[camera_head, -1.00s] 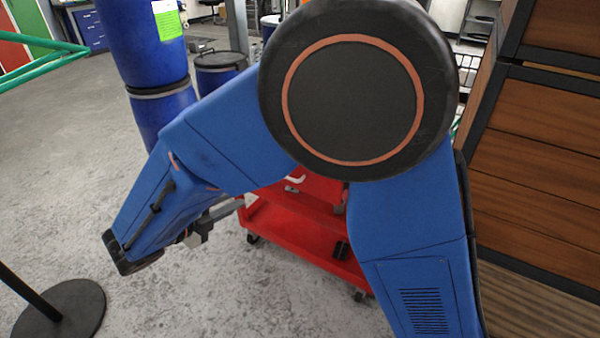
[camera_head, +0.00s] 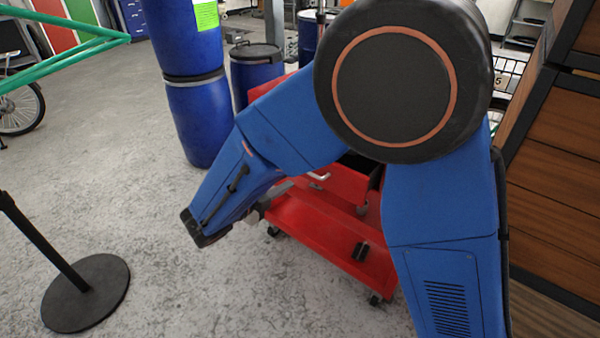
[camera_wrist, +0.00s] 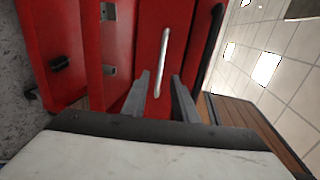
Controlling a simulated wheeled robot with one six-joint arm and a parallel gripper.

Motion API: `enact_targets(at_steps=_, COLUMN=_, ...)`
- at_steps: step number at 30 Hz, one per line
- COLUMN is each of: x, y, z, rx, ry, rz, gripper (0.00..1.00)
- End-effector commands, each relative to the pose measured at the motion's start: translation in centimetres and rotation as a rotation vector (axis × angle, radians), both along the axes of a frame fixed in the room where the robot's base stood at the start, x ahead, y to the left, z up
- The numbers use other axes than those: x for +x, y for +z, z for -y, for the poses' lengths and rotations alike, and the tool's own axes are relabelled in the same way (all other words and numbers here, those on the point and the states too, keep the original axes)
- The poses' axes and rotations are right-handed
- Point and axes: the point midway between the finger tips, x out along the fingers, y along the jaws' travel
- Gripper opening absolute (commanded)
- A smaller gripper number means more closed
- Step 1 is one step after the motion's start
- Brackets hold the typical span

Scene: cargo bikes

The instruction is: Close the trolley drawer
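The red trolley (camera_head: 310,228) stands on the floor behind my arm in the head view. Its drawer (camera_head: 347,186) sticks out, with a dark opening behind its red front and a pale handle (camera_head: 318,176). In the wrist view the silver bar handle (camera_wrist: 164,50) runs across the red drawer front (camera_wrist: 150,30). My gripper (camera_wrist: 160,75) is open, with one grey finger to each side of the handle in the picture. I cannot tell whether the fingers touch the drawer front. In the head view my arm hides part of the trolley and most of the gripper.
Blue barrels (camera_head: 195,115) stand behind the trolley to the left. A wooden-slatted box (camera_head: 555,195) stands close on the right. A black post base (camera_head: 86,292) is at the lower left, with a green frame (camera_head: 75,50) above. The grey floor between is clear.

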Motion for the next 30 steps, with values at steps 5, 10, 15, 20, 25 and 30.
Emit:
enact_targets(at_steps=5, x=2.4, y=-0.6, z=2.0, rx=-0.001, ry=-0.003, rz=-0.001, gripper=0.26)
enact_targets(at_steps=10, x=4.1, y=-1.1, z=3.3, rx=-0.001, ry=-0.002, rz=-0.001, gripper=0.26)
enact_targets(at_steps=15, x=4.9, y=-1.3, z=3.9, rx=0.000, ry=-0.001, rz=0.000, gripper=0.26)
enact_targets(at_steps=20, x=5.1, y=-1.4, z=4.0, rx=-0.001, ry=0.000, rz=0.001, gripper=0.26)
enact_targets(at_steps=25, x=5.1, y=-1.4, z=4.0, rx=0.000, ry=0.000, rz=0.000, gripper=0.26)
enact_targets(at_steps=30, x=5.1, y=-1.4, z=4.0, rx=0.000, ry=0.000, rz=0.000, gripper=0.00)
